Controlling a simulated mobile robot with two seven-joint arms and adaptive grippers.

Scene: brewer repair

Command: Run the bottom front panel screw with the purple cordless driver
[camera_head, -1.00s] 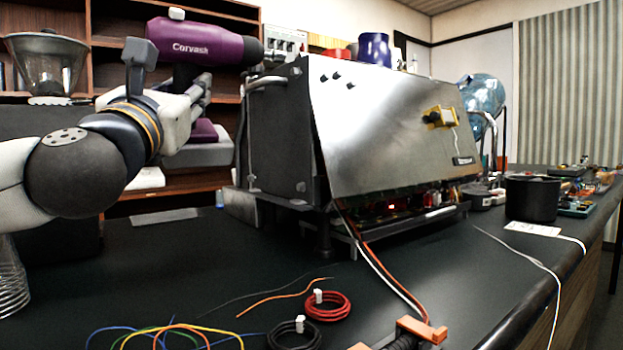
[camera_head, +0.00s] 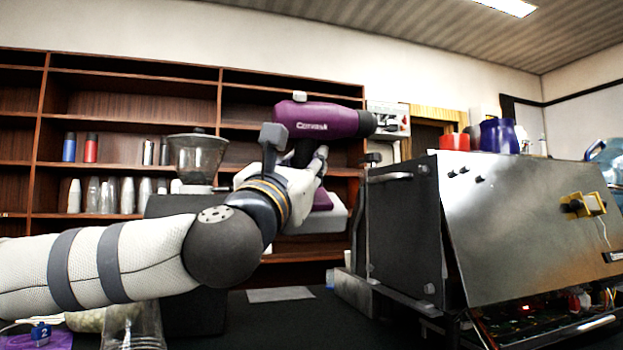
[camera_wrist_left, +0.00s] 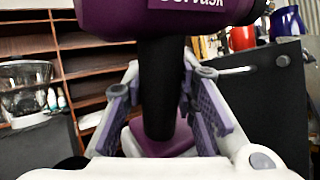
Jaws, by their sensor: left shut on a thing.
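The purple cordless driver (camera_head: 320,121) is in my left gripper (camera_head: 312,165), which is shut on its dark handle. The driver is held up in the air left of the brewer, its dark nose pointing right. In the left wrist view the driver's dark handle (camera_wrist_left: 160,90) stands between the two gripper fingers (camera_wrist_left: 160,105). The brewer (camera_head: 403,215) stands at the right, its metal front panel (camera_head: 530,220) tilted, with wiring and a red light showing below it. I cannot make out the bottom panel screw. My right gripper is not in view.
A wooden shelf (camera_head: 140,85) with cups and bottles stands behind. A grinder or blender with a clear hopper (camera_head: 197,155) is behind my left arm. A blue jug (camera_head: 498,136) and a red cup (camera_head: 455,141) sit on the brewer. Dark counter shows in front of the brewer's left side.

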